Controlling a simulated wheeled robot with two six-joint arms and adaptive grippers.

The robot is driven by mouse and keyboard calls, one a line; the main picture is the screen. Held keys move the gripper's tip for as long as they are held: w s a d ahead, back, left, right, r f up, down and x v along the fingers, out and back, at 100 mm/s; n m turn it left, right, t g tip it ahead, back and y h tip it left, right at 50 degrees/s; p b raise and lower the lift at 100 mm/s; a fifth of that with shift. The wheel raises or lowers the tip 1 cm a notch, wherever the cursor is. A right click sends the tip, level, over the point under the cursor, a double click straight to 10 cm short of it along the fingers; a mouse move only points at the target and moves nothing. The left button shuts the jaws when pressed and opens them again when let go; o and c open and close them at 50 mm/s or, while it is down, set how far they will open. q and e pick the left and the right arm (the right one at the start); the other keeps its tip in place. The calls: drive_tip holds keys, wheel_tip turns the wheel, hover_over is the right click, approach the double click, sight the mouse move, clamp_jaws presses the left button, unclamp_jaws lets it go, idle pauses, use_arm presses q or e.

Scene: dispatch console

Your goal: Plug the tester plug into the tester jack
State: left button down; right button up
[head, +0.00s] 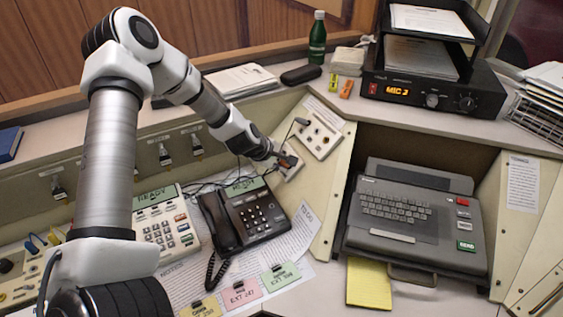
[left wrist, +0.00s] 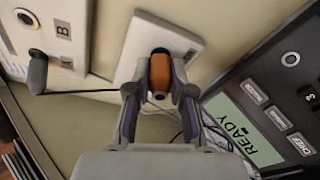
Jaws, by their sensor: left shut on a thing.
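My left gripper (head: 282,162) is at the angled side panel behind the black phone. In the left wrist view, its fingers (left wrist: 160,92) are shut on an orange plug (left wrist: 159,76), the likely tester plug, which also shows as a small reddish spot in the head view. The plug points at a white plate (left wrist: 183,46) on the panel, likely the tester jack's plate. A dark round part (left wrist: 160,51) shows at the plug's far end; I cannot tell if it is the jack or the plug's collar, nor how deep the plug sits. My right gripper is out of view.
A grey peg (left wrist: 38,70) with a black cord stands on the neighbouring white jack panel (head: 318,129). The black phone (head: 250,216) with its READY screen is close below the gripper. A grey keyboard terminal (head: 415,215) stands in the recess to the right.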

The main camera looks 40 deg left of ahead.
use_arm(q)
drive_tip(key=shift+w+f+b, duration=0.1)
drive_tip(key=shift+f+b, duration=0.05)
drive_tip(key=shift+b, duration=0.25)
idle(0.4)
drive_tip(key=c, duration=1.3)
unclamp_jaws()
drive_tip(key=o, duration=0.4)
drive_tip(key=shift+w+d, duration=0.1)
drive_tip(key=shift+c, duration=0.2)
drive_tip(key=o, duration=0.5)
drive_tip(key=shift+s+r+p, duration=0.25)
drive_tip(key=shift+r+p, duration=0.25)
drive_tip(key=shift+p, duration=0.3)
drive_tip(key=s+r+p, duration=0.1)
drive_tip(key=p, duration=0.1)
drive_tip(key=s+a+r+p, duration=0.1)
drive_tip(key=p, duration=0.2)
drive_tip(key=s+a+r+p, duration=0.1)
drive_tip(key=s+r+p, duration=0.1)
drive_tip(key=shift+p, duration=0.3)
